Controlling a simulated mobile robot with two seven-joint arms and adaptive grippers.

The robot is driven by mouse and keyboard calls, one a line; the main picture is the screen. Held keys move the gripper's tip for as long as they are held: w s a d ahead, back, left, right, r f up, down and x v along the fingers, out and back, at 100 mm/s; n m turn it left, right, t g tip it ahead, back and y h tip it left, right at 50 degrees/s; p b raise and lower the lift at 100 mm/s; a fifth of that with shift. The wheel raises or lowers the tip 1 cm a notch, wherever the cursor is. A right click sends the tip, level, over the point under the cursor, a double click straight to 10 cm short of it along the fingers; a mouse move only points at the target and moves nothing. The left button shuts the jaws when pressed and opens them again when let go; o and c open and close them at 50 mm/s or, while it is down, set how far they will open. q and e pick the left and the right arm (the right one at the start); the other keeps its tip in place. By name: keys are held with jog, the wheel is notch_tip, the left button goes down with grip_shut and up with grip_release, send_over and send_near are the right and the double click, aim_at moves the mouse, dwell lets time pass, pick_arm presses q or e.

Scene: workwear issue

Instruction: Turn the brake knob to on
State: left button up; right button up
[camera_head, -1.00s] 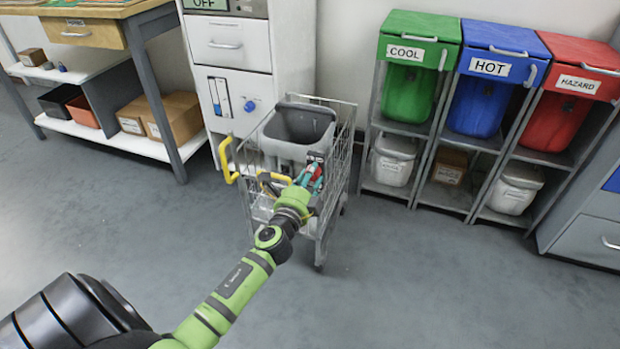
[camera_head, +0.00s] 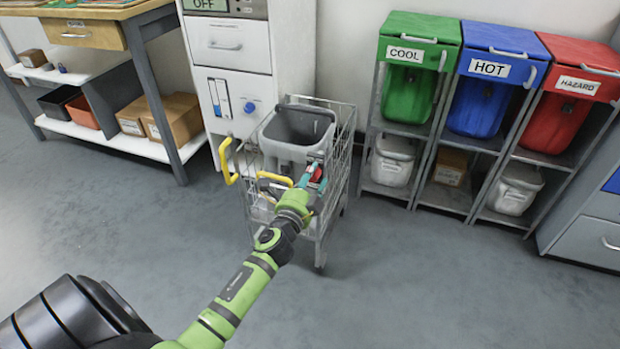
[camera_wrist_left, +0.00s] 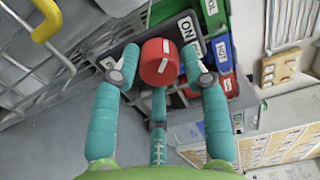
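The brake knob (camera_wrist_left: 160,62) is a red cylinder with a white mark on its face, in the left wrist view. A white ON label (camera_wrist_left: 187,27) is beside it, and another label is partly hidden by the left finger. In the head view the knob shows as a small red spot (camera_head: 316,174) on the cart (camera_head: 338,165). My left gripper (camera_wrist_left: 158,78) has its teal fingers spread, one on each side of the knob, with visible gaps. In the head view it is at the cart's near end (camera_head: 309,180). My right gripper is out of view.
The cart carries a grey bin (camera_head: 290,155) and has a yellow handle (camera_head: 226,162) at its left. A white cabinet (camera_head: 238,60) stands behind it. Green (camera_head: 409,93), blue (camera_head: 480,107) and red (camera_head: 552,121) bins stand on racks at right. The floor around the cart is clear.

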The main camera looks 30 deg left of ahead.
pick_arm(q)
jog(key=shift+a, duration=0.1)
jog(key=v, duration=1.2)
jog(key=shift+r, duration=0.1)
dwell(0.3)
